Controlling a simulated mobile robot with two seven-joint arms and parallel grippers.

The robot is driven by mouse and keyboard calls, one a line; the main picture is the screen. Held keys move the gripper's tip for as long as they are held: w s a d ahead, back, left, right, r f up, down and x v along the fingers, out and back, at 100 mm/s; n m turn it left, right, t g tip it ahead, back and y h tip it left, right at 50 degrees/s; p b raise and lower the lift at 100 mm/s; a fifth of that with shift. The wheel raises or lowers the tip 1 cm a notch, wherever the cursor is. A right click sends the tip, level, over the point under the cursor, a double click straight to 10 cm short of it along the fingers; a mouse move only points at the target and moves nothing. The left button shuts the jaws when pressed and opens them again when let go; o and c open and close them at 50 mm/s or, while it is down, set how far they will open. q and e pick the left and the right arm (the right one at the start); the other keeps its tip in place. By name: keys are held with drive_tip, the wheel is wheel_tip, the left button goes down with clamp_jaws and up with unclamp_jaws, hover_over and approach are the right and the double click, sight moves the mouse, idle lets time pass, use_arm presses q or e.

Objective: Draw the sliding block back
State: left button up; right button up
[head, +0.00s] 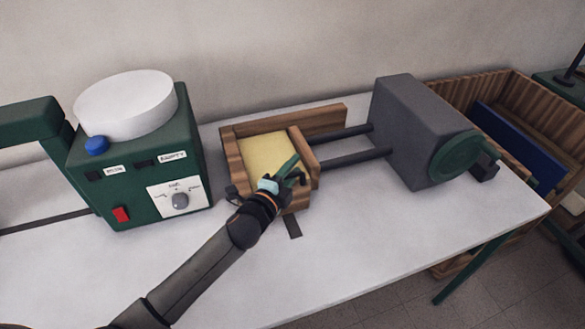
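The sliding block, as far as I can tell, is the upright wooden piece (306,151) at the right end of a wooden frame (233,163). It stands against a pale yellow slab (265,153) in the frame. Two dark rods (352,156) run from the block to a grey housing (408,127) on the right. My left gripper (293,170) reaches over the front of the frame, its fingers close to the block and a small dark part on it. Whether they touch or grip it is hidden. My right gripper is out of view.
A green machine (140,168) with a white round top (125,102) stands at the left. The housing carries a green wheel (457,158) at its right. A slatted wooden crate (508,92) is beyond the table's right end. The white table (370,240) is clear in front.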

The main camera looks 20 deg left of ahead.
use_arm(q)
clamp_jaws()
idle(1.1)
